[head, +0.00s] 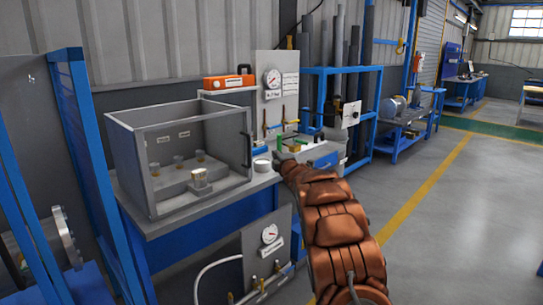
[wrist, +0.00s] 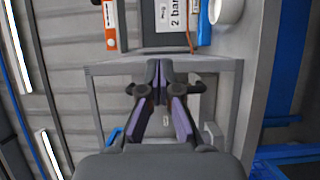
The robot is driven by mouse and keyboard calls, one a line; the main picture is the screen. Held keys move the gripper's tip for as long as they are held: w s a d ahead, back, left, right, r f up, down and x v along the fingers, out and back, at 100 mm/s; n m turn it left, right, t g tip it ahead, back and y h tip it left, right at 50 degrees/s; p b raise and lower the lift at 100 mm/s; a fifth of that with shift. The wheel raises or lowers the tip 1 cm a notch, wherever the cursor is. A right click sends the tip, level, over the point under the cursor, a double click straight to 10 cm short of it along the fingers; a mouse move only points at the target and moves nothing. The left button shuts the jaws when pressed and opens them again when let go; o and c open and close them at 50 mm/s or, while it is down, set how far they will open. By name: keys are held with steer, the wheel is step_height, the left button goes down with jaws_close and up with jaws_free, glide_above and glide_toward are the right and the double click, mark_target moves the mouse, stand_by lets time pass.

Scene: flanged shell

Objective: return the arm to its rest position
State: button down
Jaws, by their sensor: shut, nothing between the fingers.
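My arm, covered in copper-brown padded segments, reaches up from the lower right in the head view toward the bench. My gripper is at its far end in the head view (head: 279,157), small and dark, in front of the bench's right part. In the wrist view my gripper (wrist: 159,66) points away from the camera, its dark, purple-lined fingers meeting at the tips with nothing between them. Behind the fingers is a grey frame (wrist: 100,72).
A clear-fronted grey box (head: 128,160) with small cups inside stands on the blue bench (head: 160,228). An orange case (head: 228,82) and a gauge panel (head: 272,100) are behind. A blue rack (head: 74,110) stands left. Open floor (head: 450,220) lies right.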

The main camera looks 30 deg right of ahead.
steer(key=shift+s, duration=0.4)
steer(key=s+a+m+g+y+p, duration=0.1)
steer(key=s+a+m+g+p, duration=0.2)
steer(key=s+a, duration=1)
steer(key=s+a+f+m+g+y+p, duration=0.1)
steer(key=s+a+m+g, duration=0.6)
steer(key=s, duration=2.2)
steer(key=s+a+f+m+g+y+p, duration=0.1)
steer(key=s+a+m+g+p, duration=0.4)
steer(key=s+a, duration=1.4)
steer(key=s+g+y, duration=0.1)
steer(key=g, duration=0.3)
steer(key=shift+s+f+p, duration=0.15)
steer(key=shift+s+p, duration=0.15)
steer(key=shift+s, duration=0.1)
steer(key=shift+s, duration=0.1)
